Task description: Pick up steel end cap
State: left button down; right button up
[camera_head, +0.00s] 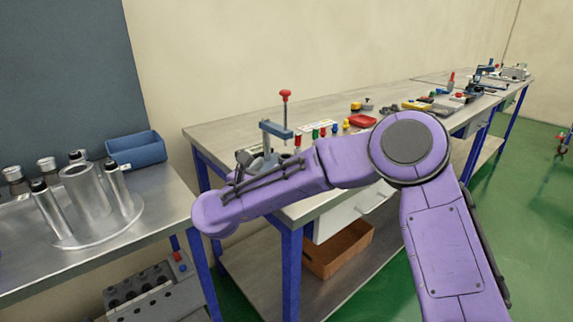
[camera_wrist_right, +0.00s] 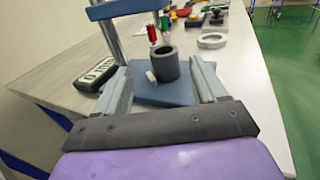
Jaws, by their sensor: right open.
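My right gripper (camera_wrist_right: 160,65) is open and empty in the wrist view, with one grey finger on each side of a dark grey hollow cylinder (camera_wrist_right: 170,66). The cylinder stands on the blue base plate (camera_wrist_right: 150,97) of a small press. A small pale grey piece (camera_wrist_right: 151,77) sits against the cylinder's left side; I cannot tell if it is the steel end cap. A pale ring (camera_wrist_right: 212,41) lies farther back. In the head view my right forearm crosses in front of the press (camera_head: 277,130) and hides its base. My left gripper is out of view.
A left table (camera_head: 150,205) holds metal cylinders and a blue bin (camera_head: 138,150).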

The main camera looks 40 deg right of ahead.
aim_at(282, 160)
jog(key=x, duration=0.1)
jog(key=p+x, duration=0.1)
jog(key=x, duration=0.3)
jog(key=shift+s+d+r, duration=0.1)
jog(key=shift+s+d, duration=0.15)
jog(key=shift+w+d, duration=0.2)
jog(key=shift+d, duration=0.05)
jog(key=shift+a, duration=0.15)
jog(key=c, duration=0.4)
grip_shut()
